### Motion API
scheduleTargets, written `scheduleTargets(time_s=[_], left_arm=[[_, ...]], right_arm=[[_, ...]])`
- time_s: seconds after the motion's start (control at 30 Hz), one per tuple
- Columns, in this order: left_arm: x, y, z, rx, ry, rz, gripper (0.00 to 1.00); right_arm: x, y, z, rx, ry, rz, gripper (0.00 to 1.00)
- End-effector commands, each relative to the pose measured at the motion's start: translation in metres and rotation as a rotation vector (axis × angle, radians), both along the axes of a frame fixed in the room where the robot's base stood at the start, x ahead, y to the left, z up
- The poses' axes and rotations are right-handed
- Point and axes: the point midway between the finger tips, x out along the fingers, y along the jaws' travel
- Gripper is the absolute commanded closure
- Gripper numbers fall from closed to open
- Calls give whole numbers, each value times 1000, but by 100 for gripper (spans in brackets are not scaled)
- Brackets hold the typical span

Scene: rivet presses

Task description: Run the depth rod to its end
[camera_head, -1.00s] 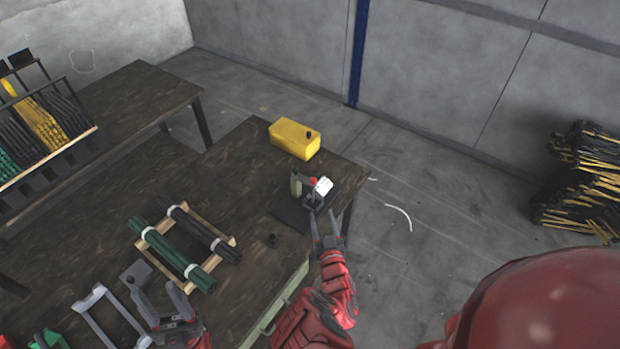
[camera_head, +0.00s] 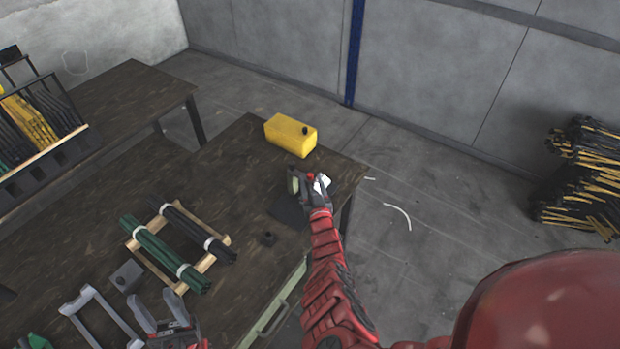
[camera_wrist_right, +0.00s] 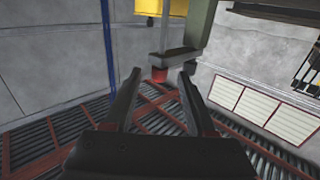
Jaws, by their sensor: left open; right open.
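A small press (camera_head: 294,182) with a pale green column, a red knob and a white part stands near the right corner of the dark table. My right gripper (camera_head: 316,190) is right at it and hides part of it. In the right wrist view my right gripper (camera_wrist_right: 158,76) is open, with a red knob (camera_wrist_right: 159,74) between or just beyond its fingertips. A grey upright rod (camera_wrist_right: 163,28) runs above that knob beside the green column (camera_wrist_right: 199,25). I cannot tell whether the fingers touch anything. My left gripper (camera_head: 160,314) is open and empty at the lower left.
A grey block (camera_head: 127,276) and a grey frame (camera_head: 98,312) lie near my left gripper.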

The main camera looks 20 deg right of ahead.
Motion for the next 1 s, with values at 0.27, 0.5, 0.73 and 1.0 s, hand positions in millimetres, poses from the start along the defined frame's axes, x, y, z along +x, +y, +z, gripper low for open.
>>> scheduleTargets(time_s=[0.27,0.5,0.73,1.0], left_arm=[[0,0,-18,0,0,0,50],[0,0,-19,0,0,0,50],[0,0,-19,0,0,0,50],[0,0,-19,0,0,0,50]], right_arm=[[24,-4,-2,1,-2,-2,44],[28,-4,0,0,-2,-1,44],[28,-4,0,0,-1,-1,60],[28,-4,0,0,-1,-1,100]])
